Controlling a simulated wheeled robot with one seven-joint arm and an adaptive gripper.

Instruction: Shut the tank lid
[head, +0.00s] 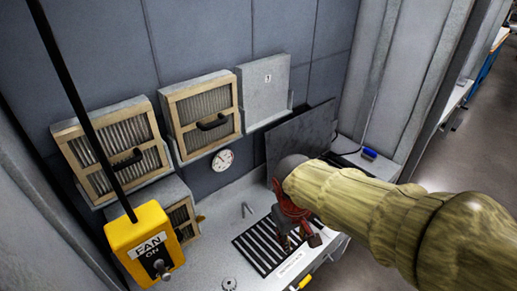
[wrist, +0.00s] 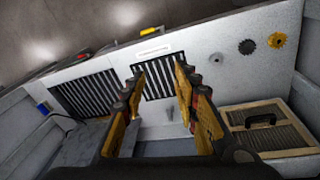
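A flat dark grey panel (head: 300,137), which looks like the tank lid, stands raised at the back of the bench in the head view. My arm hides its lower right part. In the wrist view a grey flat surface (wrist: 85,136) at lower left looks like the same panel. My gripper (head: 297,232) is over the bench, in front of the panel and beside a slotted grate (head: 262,250). In the wrist view my gripper (wrist: 160,80) has its fingers spread with nothing between them. I cannot see it touching the panel.
Framed filters (head: 200,115) and a gauge (head: 222,160) are on the back wall. A yellow fan switch box (head: 145,245) hangs at front left. A blue object (head: 369,153) with a cable lies right of the panel. A wider grate (wrist: 88,97) shows in the wrist view.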

